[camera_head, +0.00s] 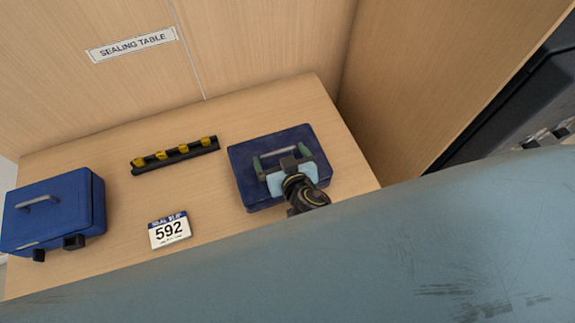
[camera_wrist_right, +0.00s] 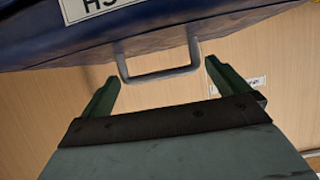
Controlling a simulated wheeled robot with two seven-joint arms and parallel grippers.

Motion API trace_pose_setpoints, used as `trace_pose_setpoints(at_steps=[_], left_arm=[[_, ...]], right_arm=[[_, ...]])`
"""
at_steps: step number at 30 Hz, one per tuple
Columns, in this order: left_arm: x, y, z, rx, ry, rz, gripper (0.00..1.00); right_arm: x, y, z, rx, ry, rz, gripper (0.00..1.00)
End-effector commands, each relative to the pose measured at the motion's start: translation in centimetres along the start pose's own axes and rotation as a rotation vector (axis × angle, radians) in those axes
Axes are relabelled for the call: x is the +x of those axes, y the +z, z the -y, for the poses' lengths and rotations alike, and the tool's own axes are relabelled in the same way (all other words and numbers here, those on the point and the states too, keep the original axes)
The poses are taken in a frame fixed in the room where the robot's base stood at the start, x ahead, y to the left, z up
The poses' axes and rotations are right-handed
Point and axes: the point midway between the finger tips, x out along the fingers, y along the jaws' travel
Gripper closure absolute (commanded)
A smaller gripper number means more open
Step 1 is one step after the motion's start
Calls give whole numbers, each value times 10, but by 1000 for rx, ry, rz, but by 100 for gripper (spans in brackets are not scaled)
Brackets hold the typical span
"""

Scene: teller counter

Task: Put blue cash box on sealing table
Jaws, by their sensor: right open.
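A dark blue cash box (camera_head: 244,185) is at the right part of the sealing table (camera_head: 118,206), apparently resting on its top. My right gripper (camera_head: 281,160) is over this box, with its fingers open on either side of the grey handle. In the right wrist view the handle (camera_wrist_right: 160,77) sits between the open fingers (camera_wrist_right: 160,72), with the blue box (camera_wrist_right: 50,45) and part of its white label above. A brighter blue box (camera_head: 62,205) with a grey handle stands at the table's left end. My left gripper is not in view.
A black rack (camera_head: 176,156) with several yellow pieces lies near the back. A "592" card (camera_head: 170,231) lies between the boxes. A "SEALING TABLE" sign (camera_head: 132,45) is on the wooden back panel. A wooden side panel (camera_head: 430,75) rises at right. A scuffed blue-grey surface hides the front.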

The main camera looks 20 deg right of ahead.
Motion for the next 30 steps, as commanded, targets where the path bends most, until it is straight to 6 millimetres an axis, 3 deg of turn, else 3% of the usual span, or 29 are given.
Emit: trace_pose_setpoints(at_steps=[12, 18, 30], left_arm=[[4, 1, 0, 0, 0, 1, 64], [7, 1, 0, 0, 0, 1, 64], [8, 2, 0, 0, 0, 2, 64]], right_arm=[[-77, 2, 0, 3, -1, 2, 0], [-106, 2, 0, 3, 0, 1, 0], [-119, 0, 0, 0, 1, -1, 0]])
